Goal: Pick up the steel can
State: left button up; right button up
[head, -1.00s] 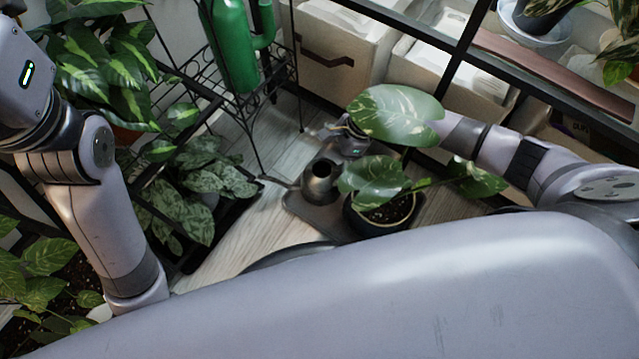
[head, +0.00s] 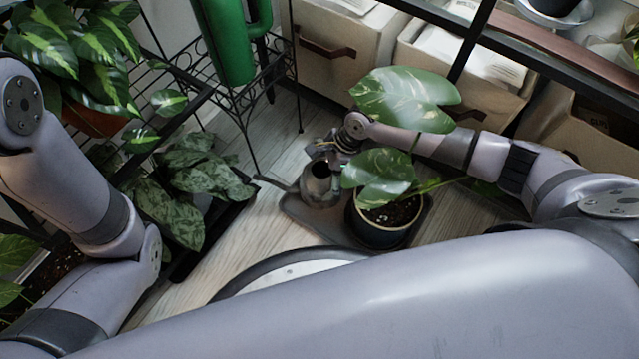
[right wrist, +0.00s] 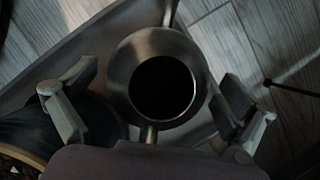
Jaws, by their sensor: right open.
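The steel can (head: 320,186), a small round metal can with a dark round opening and a thin spout to the left, stands upright on a grey tray (head: 305,217) on the floor. In the right wrist view the can (right wrist: 160,48) is seen from above. My right gripper (head: 326,152) is at the can's far side in the head view. In the right wrist view its fingers (right wrist: 155,98) are spread, one on each side of the can, with gaps visible. It is open and empty. My left arm shows at the left, but its gripper is out of view.
A potted plant (head: 385,222) stands on the tray right of the can, its leaves over my right forearm. A wire stand with a green can (head: 226,40) is behind left. Leafy plants (head: 195,180) fill the left. Storage boxes (head: 335,50) line the back.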

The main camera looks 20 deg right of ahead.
jog(key=shift+c, duration=0.4)
jog(key=c, duration=1.1)
jog(key=shift+r, duration=0.1)
